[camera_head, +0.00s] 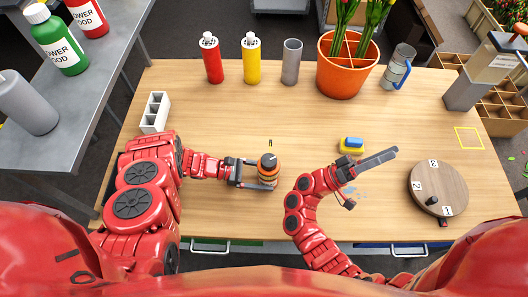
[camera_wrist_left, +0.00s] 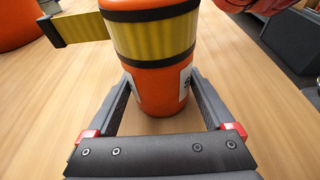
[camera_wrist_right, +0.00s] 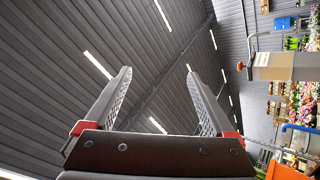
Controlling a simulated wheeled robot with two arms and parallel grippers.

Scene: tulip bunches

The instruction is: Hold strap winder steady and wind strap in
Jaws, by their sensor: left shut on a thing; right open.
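The strap winder (camera_head: 268,172) is an orange upright cylinder with black bands and a dark top, standing on the table at the middle front. In the left wrist view its yellow strap (camera_wrist_left: 85,28) sticks out to the left and ends in a black clip (camera_wrist_left: 52,31). My left gripper (camera_head: 262,183) is shut on the winder's lower body, one finger on each side. My right gripper (camera_head: 392,154) is open and empty, to the right of the winder and apart from it. The right wrist view shows its spread fingers (camera_wrist_right: 158,85) against the ceiling.
A blue and yellow sponge-like block (camera_head: 351,146) lies near my right gripper. A round numbered wooden disc (camera_head: 440,186) is at right. Red (camera_head: 211,60) and yellow (camera_head: 251,60) bottles, a grey cylinder (camera_head: 291,62) and an orange flower bucket (camera_head: 340,78) line the back. Mid-table is mostly clear.

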